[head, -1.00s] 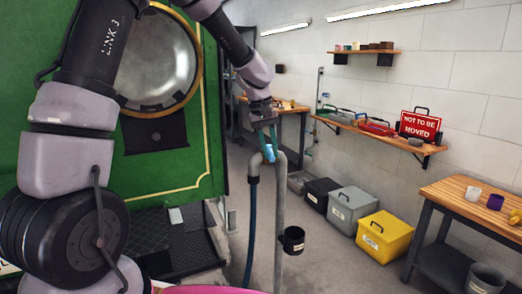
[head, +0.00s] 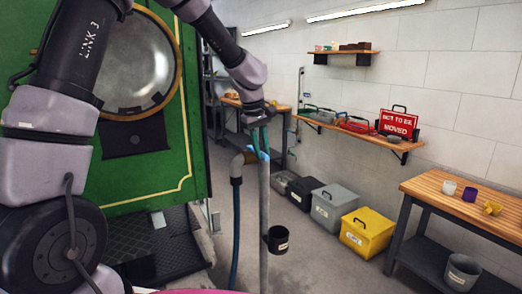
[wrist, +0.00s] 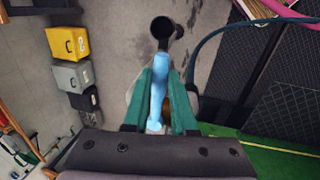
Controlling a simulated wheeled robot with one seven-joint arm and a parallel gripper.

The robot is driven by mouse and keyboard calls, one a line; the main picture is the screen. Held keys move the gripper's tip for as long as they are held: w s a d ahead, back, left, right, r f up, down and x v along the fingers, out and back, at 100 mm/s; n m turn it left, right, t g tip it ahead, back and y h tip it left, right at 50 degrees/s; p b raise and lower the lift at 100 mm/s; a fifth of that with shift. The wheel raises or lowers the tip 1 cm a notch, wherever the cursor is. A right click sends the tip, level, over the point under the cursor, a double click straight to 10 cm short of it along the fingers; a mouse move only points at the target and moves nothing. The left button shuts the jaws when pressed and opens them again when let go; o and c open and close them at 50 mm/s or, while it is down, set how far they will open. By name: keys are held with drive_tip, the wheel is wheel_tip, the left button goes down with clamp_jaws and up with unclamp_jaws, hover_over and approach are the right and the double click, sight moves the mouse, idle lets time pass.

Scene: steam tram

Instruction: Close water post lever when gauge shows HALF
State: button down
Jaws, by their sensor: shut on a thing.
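The water post is a grey upright pipe (head: 264,205) in the middle of the head view, with a bent spout at its top left and a dark blue hose (head: 236,235) hanging from it. Its light blue lever (wrist: 158,88) lies between the teal fingers of my gripper (wrist: 159,80) in the wrist view. In the head view my gripper (head: 260,140) is at the post's top, shut on the lever, whose exact angle is hard to tell. I cannot make out a gauge face or a HALF mark in either view.
A black cup (head: 278,240) is fixed to the post. The green tram (head: 130,185) stands at left. The floor between is clear.

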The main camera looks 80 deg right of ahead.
drive_tip(key=shift+d+r, duration=0.1)
drive_tip(key=c, duration=0.7)
unclamp_jaws()
drive_tip(key=r, duration=0.3)
drive_tip(key=w+a+r, duration=0.1)
drive_tip(key=r, duration=0.6)
drive_tip(key=shift+w+a+r, duration=0.15)
drive_tip(key=shift+w+r, duration=0.05)
drive_tip(key=shift+w, duration=0.1)
